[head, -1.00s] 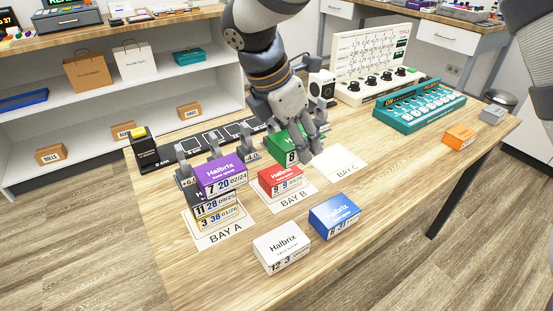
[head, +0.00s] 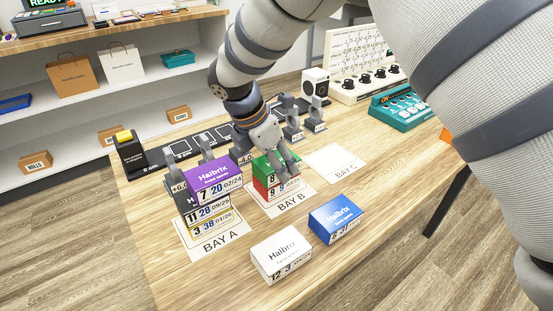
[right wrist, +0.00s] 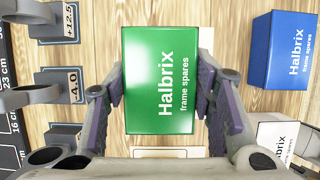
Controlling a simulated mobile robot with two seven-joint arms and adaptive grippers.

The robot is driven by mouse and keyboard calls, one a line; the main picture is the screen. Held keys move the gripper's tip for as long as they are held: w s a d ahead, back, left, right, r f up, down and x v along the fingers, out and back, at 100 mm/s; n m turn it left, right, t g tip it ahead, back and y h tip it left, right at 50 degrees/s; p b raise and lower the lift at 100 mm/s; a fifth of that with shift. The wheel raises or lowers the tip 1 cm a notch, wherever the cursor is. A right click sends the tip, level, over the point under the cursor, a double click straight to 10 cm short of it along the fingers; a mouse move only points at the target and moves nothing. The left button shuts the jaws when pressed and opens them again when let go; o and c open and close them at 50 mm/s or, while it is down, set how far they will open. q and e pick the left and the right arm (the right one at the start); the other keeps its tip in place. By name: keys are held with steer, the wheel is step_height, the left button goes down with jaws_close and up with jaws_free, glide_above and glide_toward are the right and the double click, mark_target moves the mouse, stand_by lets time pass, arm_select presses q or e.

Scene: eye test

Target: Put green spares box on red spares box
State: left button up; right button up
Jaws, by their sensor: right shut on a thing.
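The green spares box (head: 262,167) is above the red spares box (head: 270,191) at Bay B in the head view, lined up with it. I see no clear gap, but cannot tell whether it rests there. My right gripper (head: 279,163) is shut on the green box, its fingers partly covering both boxes. In the right wrist view the green box (right wrist: 162,80) lies between the purple finger pads of my right gripper (right wrist: 161,92); the red box is hidden there. My left gripper is not in view.
A stack topped by a purple box (head: 216,176) stands left at Bay A. White (head: 281,250) and blue (head: 336,214) boxes lie in front. Bay C's card (head: 335,161) is empty. Grey upright holders (head: 291,118) stand behind. My arm hides the table's right part.

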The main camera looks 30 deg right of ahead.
steer(key=o, duration=1.2)
steer(key=v, duration=1.2)
steer(key=shift+r, duration=0.2)
